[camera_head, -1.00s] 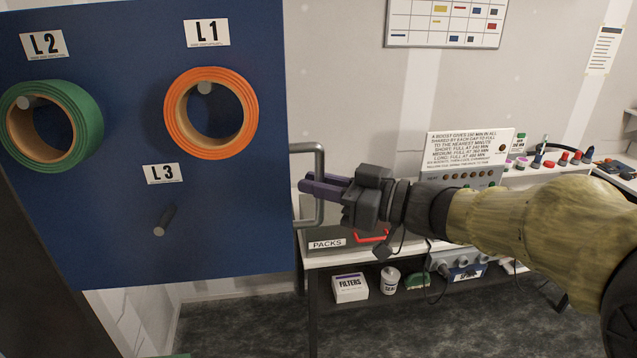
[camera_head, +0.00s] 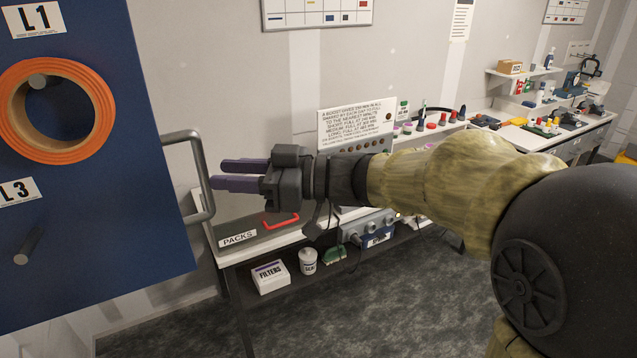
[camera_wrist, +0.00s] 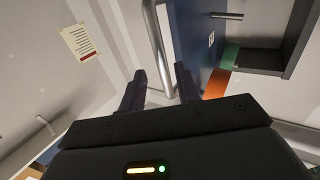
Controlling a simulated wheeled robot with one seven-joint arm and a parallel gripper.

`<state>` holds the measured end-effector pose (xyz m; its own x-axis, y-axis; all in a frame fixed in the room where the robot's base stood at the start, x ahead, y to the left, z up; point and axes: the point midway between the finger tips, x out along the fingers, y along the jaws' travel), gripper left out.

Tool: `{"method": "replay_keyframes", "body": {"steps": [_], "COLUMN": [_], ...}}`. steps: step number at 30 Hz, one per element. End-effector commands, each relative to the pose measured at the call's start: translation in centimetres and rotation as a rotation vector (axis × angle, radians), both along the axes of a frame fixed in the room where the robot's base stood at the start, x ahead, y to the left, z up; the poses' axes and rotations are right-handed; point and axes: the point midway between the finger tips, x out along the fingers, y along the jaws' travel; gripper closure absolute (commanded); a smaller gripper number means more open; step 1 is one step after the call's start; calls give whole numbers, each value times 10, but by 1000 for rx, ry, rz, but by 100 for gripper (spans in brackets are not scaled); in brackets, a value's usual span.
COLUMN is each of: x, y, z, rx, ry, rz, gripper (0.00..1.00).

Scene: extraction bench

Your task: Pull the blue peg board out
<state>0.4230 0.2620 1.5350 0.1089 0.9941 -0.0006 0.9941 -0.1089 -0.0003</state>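The blue peg board (camera_head: 110,230) stands at the left of the head view, cut off by the frame edge. It also shows in the wrist view (camera_wrist: 190,35). Its grey bar handle (camera_head: 198,160) sticks out from its right edge. My gripper (camera_head: 214,174) is just right of the handle, its purple fingers pointing left toward it. In the wrist view the fingers (camera_wrist: 162,88) are spread with nothing clamped between them. The handle bar (camera_wrist: 157,45) appears ahead, in line with the gap.
An orange roll (camera_head: 100,110) hangs on the board's peg under the L1 label; a bare peg (camera_head: 30,242) is below L3. Behind my gripper is a bench with a PACKS case (camera_head: 238,239); a FILTERS box (camera_head: 270,277) sits on its lower shelf.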

Motion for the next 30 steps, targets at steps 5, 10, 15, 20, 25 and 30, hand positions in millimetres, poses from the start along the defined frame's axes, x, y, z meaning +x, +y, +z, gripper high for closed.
{"method": "replay_keyframes", "body": {"steps": [5, 10, 15, 20, 25, 30], "x": [-3, -7, -10, -12, -13, -13], "y": [-38, -72, -104, -124, -130, -130], "z": [-3, -3, -3, -1, 0, 0], "rx": [1, 1, 1, 1, 1, 1], "ry": [-4, -3, -2, -2, 0, 0], "rz": [-5, -6, -6, -4, -3, -3], "gripper": [68, 68, 68, 68, 68, 68]}}
